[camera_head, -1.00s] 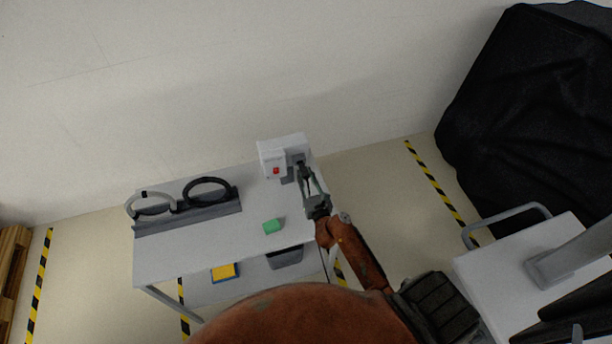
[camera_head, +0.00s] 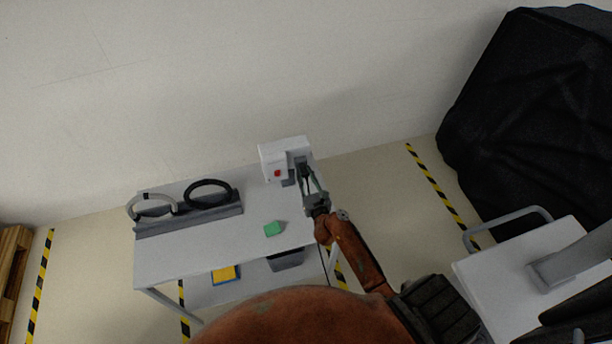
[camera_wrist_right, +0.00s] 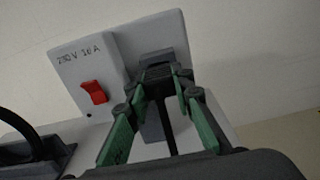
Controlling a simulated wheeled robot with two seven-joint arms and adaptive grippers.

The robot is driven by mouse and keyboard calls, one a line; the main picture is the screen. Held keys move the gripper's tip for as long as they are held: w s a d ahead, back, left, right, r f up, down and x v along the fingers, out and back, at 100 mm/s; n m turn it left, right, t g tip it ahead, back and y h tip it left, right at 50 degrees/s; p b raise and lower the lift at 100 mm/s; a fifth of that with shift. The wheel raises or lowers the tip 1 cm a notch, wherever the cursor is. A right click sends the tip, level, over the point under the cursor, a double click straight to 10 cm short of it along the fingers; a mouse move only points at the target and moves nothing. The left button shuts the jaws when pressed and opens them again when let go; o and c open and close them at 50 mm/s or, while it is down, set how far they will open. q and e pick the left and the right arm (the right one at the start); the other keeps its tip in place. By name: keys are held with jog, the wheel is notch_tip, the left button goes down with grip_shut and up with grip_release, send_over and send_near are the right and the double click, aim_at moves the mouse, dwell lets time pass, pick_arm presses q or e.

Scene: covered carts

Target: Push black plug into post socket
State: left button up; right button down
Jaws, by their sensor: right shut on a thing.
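The post socket is a pale grey box (camera_head: 272,162) on a short dark post at the back right of the cart top. In the right wrist view the box (camera_wrist_right: 121,58) bears "230 V 16 A" and a red rocker switch (camera_wrist_right: 94,92). My right gripper (camera_head: 306,171) is at the box's right part. In the wrist view its fingers close around the black plug (camera_wrist_right: 158,73), which is against the dark socket face (camera_wrist_right: 157,57). A black cable hangs from the plug. How deep the plug sits is hidden by the fingers. My left gripper is not in view.
A yellow-blue item (camera_head: 225,273) and a dark bin (camera_head: 287,259) are below. A white cart (camera_head: 520,262) and black-covered bulk (camera_head: 530,110) stand right.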

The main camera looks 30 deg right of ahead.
jog(key=shift+w+d, duration=0.15)
jog(key=shift+w, duration=0.45)
jog(key=c, duration=1.6)
grip_release()
jog(key=shift+s, duration=0.15)
jog(key=v, duration=1.1)
jog(key=shift+s+a, duration=0.25)
jog(key=shift+s, duration=0.1)
